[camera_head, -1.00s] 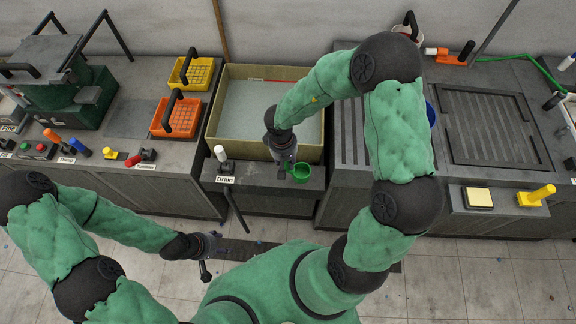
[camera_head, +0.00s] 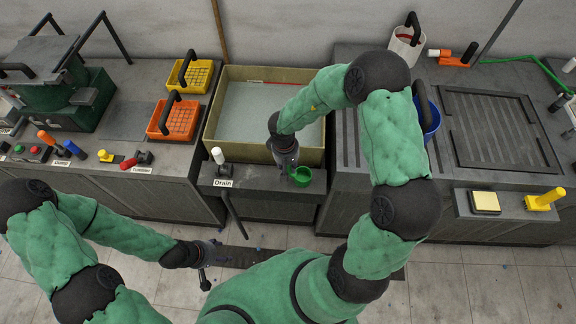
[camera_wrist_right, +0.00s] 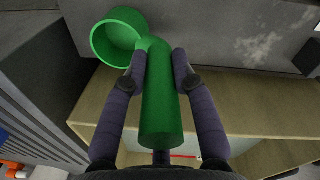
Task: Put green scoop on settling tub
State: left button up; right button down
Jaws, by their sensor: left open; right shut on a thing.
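The green scoop (camera_head: 301,177) is in my right gripper (camera_head: 291,166), just in front of the settling tub's near wall in the head view. The right wrist view shows the scoop's handle (camera_wrist_right: 162,100) between the two fingers of my right gripper (camera_wrist_right: 160,62), with its round cup at upper left. The settling tub (camera_head: 228,141) is a tan rectangular box with a pale grey inside; its near wall also shows in the right wrist view (camera_wrist_right: 250,122). My right forearm covers part of the tub. My left gripper (camera_head: 209,273) is open and empty, low and left of the centre.
An orange basket (camera_head: 172,120) and a yellow basket (camera_head: 192,76) stand left of the tub. A white-tipped drain lever (camera_head: 218,156) rises at the tub's front left. A blue bucket (camera_head: 428,118) and a ridged drainboard lie to the right.

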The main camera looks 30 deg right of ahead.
jog(key=c, duration=1)
grip_release()
jog(key=shift+f, duration=0.1)
jog(key=r+p, duration=0.2)
jog(key=r, duration=0.2)
jog(key=r+p, duration=0.1)
jog(key=r, duration=0.3)
jog(key=r+p, duration=0.2)
jog(key=r, duration=0.2)
jog(key=shift+w+a+r+p, duration=0.15)
jog(key=shift+w+a+p, duration=0.05)
jog(key=shift+a+p, duration=0.15)
